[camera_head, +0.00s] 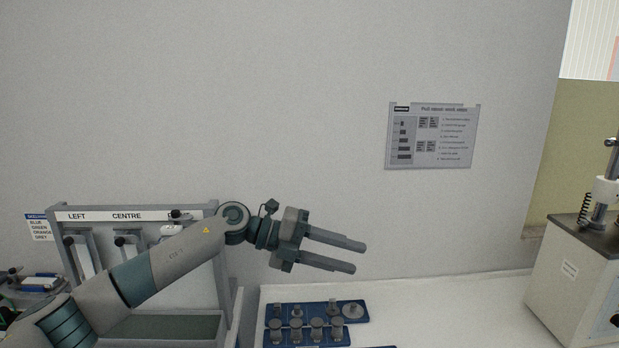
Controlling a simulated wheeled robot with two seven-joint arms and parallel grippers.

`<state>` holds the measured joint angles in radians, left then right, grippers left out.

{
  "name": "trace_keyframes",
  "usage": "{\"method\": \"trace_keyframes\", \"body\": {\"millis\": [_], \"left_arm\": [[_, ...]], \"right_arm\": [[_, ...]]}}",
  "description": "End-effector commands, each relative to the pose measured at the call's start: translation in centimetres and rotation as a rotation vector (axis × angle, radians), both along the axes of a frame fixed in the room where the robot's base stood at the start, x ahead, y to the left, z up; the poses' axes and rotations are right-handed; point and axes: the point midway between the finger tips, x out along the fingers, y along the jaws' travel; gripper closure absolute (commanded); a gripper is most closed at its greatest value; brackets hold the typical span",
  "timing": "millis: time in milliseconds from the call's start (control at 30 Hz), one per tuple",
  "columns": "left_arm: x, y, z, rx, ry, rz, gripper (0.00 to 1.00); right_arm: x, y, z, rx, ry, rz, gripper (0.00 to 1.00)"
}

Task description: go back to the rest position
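My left arm comes in from the lower left and reaches across the picture. My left gripper (360,256) points to the right, with its two long grey fingers apart and nothing between them. It is in the air in front of the grey wall, above the blue tray in the picture. My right gripper is not in view.
A blue tray (356,315) with several grey metal pieces lies on the white bench (450,310). A frame labelled LEFT and CENTRE (140,215) stands behind my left arm. A hardness tester (568,285) stands at the right. A notice (432,136) hangs on the wall.

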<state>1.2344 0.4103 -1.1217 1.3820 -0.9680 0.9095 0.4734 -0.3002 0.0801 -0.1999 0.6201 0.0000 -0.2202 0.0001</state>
Motion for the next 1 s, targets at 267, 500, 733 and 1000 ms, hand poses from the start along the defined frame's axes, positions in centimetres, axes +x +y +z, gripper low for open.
{"method": "trace_keyframes", "body": {"millis": [267, 500, 733, 1000], "left_arm": [[-2.3, -3.7, 0.9, -0.442, 0.156, 0.175, 0.63], [-1.8, -1.4, 0.4, -0.741, 0.343, 0.437, 0.63], [-1.0, 4.2, -3.7, -0.933, 0.558, 0.755, 0.63], [-2.9, 12.3, -13.3, -1.018, 0.843, 1.180, 0.63]], "right_arm": [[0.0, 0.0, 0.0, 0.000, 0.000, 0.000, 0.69], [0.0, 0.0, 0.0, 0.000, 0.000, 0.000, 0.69], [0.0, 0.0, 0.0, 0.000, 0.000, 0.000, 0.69], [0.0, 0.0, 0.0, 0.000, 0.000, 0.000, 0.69]]}}
